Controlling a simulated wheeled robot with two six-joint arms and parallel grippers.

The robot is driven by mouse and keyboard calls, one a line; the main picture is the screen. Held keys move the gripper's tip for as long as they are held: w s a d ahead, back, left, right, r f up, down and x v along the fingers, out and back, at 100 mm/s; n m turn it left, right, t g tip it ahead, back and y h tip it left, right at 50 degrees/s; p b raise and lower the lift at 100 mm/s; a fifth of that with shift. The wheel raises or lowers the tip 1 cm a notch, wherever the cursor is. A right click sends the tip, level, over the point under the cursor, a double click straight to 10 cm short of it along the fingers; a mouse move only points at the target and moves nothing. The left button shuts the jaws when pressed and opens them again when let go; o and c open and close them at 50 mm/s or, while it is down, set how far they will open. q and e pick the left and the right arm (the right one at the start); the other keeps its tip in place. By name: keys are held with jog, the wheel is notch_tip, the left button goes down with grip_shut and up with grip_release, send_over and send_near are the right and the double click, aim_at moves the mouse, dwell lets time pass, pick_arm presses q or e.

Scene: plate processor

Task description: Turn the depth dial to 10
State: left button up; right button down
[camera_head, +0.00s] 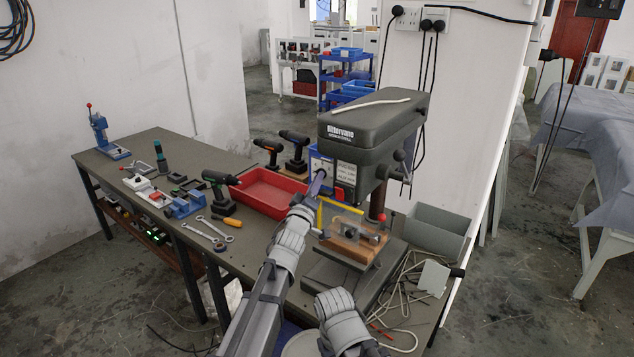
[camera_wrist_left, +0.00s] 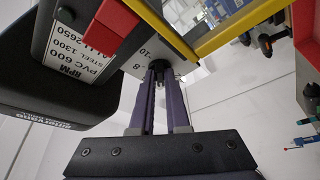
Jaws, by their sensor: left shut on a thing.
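The drill press (camera_head: 362,125) stands at the right end of the workbench, with a dark grey head and white labels on its front. My left gripper (camera_head: 318,182) reaches up to the front of the press head. In the left wrist view the depth dial (camera_wrist_left: 159,66) is a small dark knob beside printed numbers 10 and 8. My left gripper (camera_wrist_left: 160,78) is shut on it, one purple finger on each side. The dial's pointer cannot be made out, and in the head view the gripper hides the dial. My right gripper is not in view.
A red tray (camera_head: 262,196), drills and wrenches (camera_head: 218,230) lie to the left. A grey bin (camera_head: 437,228) and loose cable are at the right.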

pick_arm(q)
jog(key=shift+m, duration=0.3)
grip_shut()
jog(key=m+g+h+p, duration=0.1)
jog(key=m+g+h, duration=0.2)
jog(key=m, duration=0.7)
jog(key=w+a+m+g+h+p, duration=0.1)
jog(key=m+g+h, duration=0.2)
jog(key=m, duration=0.7)
jog(key=r+m+g+h, duration=0.1)
jog(key=m+h, duration=0.3)
jog(key=m, duration=0.6)
jog(key=shift+w+a+m+g+p, duration=0.3)
jog(key=shift+m+g+p, duration=0.1)
jog(key=shift+g, duration=0.5)
jog(key=m+g+p, duration=0.1)
jog(key=m+p, duration=0.2)
jog(key=m, duration=0.1)
jog(key=shift+r+y, duration=0.15)
jog(key=shift+y, duration=0.25)
jog(key=shift+m+g+y+p, duration=0.4)
jog(key=shift+m+p, duration=0.6)
jog(key=shift+m, duration=0.4)
jog(key=shift+s, duration=0.1)
